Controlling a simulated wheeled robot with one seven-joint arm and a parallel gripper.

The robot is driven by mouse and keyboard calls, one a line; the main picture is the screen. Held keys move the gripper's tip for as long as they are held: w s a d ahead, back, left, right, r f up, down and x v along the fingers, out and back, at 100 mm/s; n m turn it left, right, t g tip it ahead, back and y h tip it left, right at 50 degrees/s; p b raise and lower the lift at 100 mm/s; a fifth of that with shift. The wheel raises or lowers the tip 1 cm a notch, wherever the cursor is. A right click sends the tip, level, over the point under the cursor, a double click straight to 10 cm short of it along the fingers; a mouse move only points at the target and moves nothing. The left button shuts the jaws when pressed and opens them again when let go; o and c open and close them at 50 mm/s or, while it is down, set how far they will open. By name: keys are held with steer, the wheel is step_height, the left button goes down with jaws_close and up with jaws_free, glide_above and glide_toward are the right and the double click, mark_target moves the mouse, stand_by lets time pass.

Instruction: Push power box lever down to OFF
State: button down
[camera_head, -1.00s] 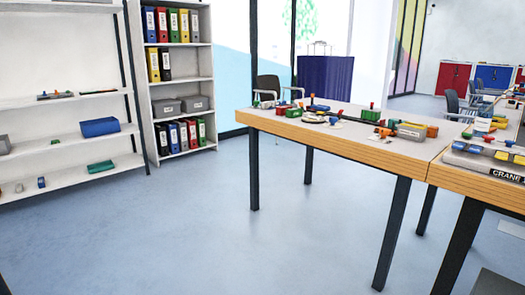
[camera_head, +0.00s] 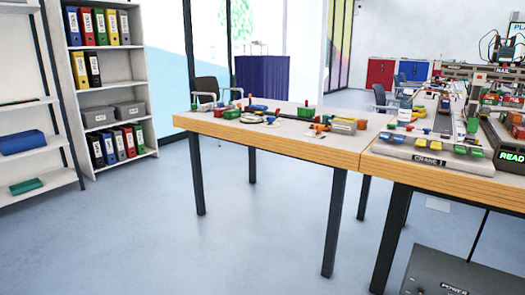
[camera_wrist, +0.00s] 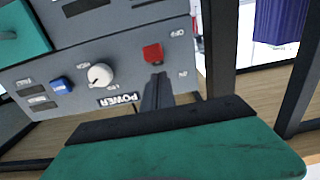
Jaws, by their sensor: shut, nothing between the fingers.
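The power box (camera_head: 455,280) is a dark grey box below the table at the lower right of the head view. In the wrist view its grey face (camera_wrist: 125,75) appears upside down, with POWER lettering. A red lever (camera_wrist: 152,53) sits on that face in the wrist view. My gripper (camera_wrist: 156,80) is shut and empty, its dark fingertips just below the lever in the picture. I cannot tell whether they touch it. My gripper is not in the head view.
The box face also bears a white knob (camera_wrist: 100,75) and a blue button (camera_wrist: 61,85). A dark table leg (camera_wrist: 221,45) stands close to the right of the box. Above it, the tabletop (camera_head: 450,177) holds a crane panel (camera_head: 430,150). Open floor (camera_head: 240,250) lies to the left.

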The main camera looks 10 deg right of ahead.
steer(key=p+v, duration=0.4)
steer(key=v, duration=0.2)
steer(key=shift+s+a, duration=0.25)
